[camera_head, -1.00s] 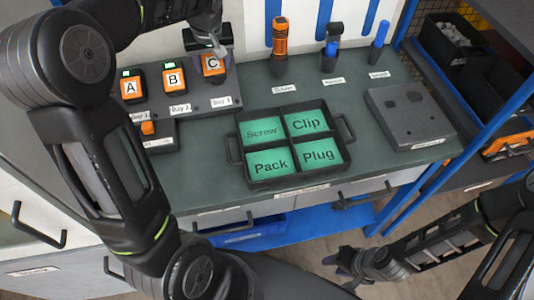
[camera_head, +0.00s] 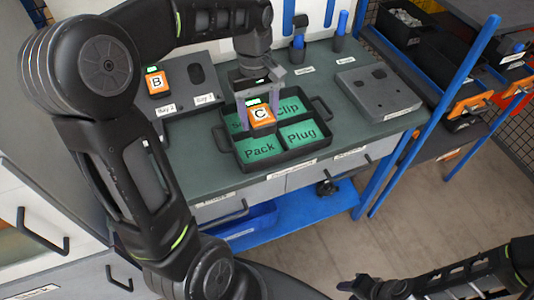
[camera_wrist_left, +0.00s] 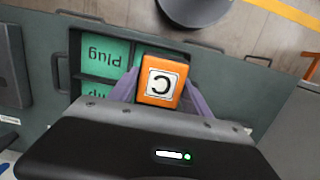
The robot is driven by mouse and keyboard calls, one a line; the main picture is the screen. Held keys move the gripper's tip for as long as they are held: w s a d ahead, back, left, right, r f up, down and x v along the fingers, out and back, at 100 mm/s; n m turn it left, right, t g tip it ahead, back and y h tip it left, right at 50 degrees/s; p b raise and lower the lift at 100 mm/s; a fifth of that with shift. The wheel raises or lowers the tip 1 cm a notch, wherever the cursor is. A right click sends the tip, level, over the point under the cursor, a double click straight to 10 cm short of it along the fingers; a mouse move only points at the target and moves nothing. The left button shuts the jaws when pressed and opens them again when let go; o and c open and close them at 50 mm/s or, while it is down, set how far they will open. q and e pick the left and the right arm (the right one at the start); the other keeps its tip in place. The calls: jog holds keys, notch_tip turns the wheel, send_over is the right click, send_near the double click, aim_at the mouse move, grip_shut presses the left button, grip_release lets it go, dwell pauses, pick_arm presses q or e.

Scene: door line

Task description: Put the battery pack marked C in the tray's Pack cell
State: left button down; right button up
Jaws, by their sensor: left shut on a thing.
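The orange battery pack C (camera_head: 262,116) is held in my left gripper (camera_head: 260,120), whose fingers are shut on its sides. It hangs over the black tray (camera_head: 285,164), in front of the Screw and Clip cells in the head view. The green Pack cell (camera_head: 260,149) is bare at the tray's front left. In the left wrist view, pack C (camera_wrist_left: 162,80) sits between the fingers and hides part of the tray (camera_wrist_left: 75,62); the Plug cell shows beside it. My right gripper (camera_head: 362,287) is low at the bottom edge, away from the bench; its jaws are unclear.
Pack B (camera_head: 156,82) stands in its bay holder, beside an empty bay. A grey block with holes (camera_head: 378,93) lies right of the tray. Blue-handled tools (camera_head: 298,42) stand at the back. A blue shelf post (camera_head: 440,110) rises at the right.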

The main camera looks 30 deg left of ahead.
pick_arm(q)
jog(key=shift+w, duration=0.15)
jog(key=shift+f+p, duration=0.4)
jog(key=shift+f, duration=2.75)
jog(key=shift+f+p, duration=0.35)
jog(key=shift+f, duration=1.5)
jog(key=shift+f, duration=0.2)
jog(key=shift+c, duration=2.4)
grip_release()
